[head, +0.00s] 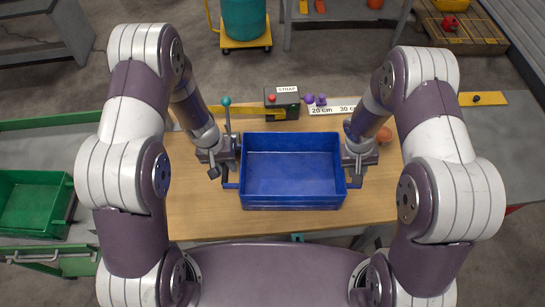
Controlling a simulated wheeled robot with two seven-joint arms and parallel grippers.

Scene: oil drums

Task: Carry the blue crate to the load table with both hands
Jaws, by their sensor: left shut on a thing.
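The blue crate (292,200) is empty and sits level between my two arms, over a wooden table top (210,222). I cannot tell whether its base touches the wood. A blue handle sticks out at each side. My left gripper (227,177) is shut on the crate's left handle. My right gripper (356,178) is at the right handle; its wrist hides the fingers, so I cannot tell whether it is shut.
A green crate (32,203) stands left. A teal drum (244,18) stands on a yellow trolley at the back.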

